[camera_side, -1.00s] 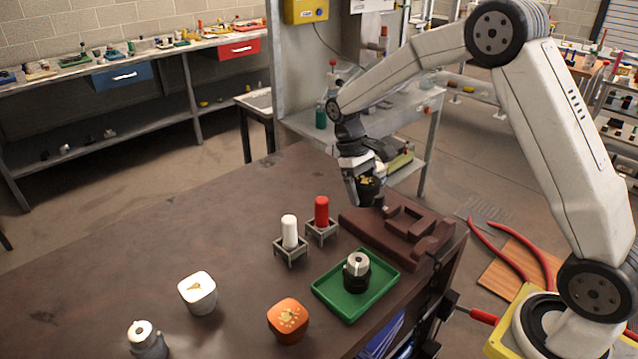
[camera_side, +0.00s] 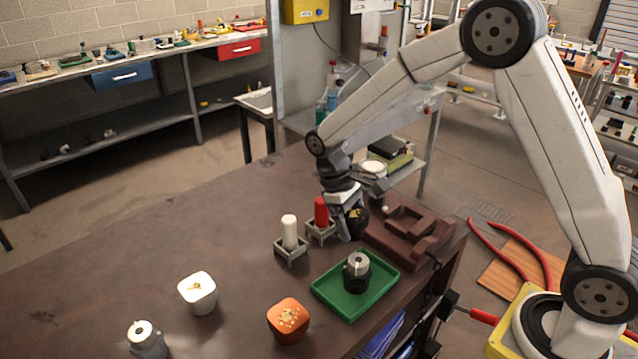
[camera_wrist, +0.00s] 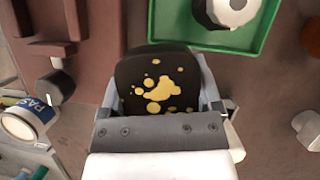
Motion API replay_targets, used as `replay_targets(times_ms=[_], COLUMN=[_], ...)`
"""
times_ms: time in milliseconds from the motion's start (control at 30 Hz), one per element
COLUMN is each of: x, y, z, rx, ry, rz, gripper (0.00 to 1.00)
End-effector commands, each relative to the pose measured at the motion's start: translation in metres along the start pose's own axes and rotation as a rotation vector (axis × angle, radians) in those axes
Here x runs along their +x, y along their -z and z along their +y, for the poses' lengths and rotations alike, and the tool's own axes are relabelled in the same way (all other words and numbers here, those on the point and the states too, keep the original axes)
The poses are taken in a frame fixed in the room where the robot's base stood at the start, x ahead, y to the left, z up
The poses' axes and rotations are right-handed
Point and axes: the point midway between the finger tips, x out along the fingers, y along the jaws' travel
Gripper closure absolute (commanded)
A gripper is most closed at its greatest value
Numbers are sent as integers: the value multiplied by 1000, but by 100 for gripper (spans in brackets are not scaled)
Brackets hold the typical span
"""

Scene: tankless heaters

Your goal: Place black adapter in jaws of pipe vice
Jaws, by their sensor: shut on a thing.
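My gripper (camera_side: 345,226) is shut on a black, rounded piece with yellow blotches (camera_side: 358,222), held above the table beside the vice. In the wrist view, the fingers (camera_wrist: 160,112) grip the black piece (camera_wrist: 158,78) on both sides. A brown block-shaped fixture, which looks like the pipe vice (camera_side: 432,240), stands to its right; my gripper hides its left end. Part of the vice shows at upper left in the wrist view (camera_wrist: 88,30). A black part with a silver top (camera_side: 357,272) stands in the green tray. I cannot tell which black piece is the adapter.
The green tray (camera_side: 330,297) lies in front of the vice. White (camera_side: 289,232) and red (camera_side: 321,211) bottles stand in small holders close to my gripper. A white cup (camera_side: 198,293), an orange cup (camera_side: 288,320) and a grey part (camera_side: 146,341) are nearer.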

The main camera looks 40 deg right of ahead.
Motion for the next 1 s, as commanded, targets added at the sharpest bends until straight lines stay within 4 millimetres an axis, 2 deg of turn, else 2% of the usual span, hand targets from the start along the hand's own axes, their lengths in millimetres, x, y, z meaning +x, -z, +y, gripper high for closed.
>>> replay_targets(times_ms=[700, 1000], x=[-56, -64], y=[-25, -32], z=[-118, -138], rx=[-1065, -1253], ry=[-444, -522], rz=[0, 0], gripper=[100, 100])
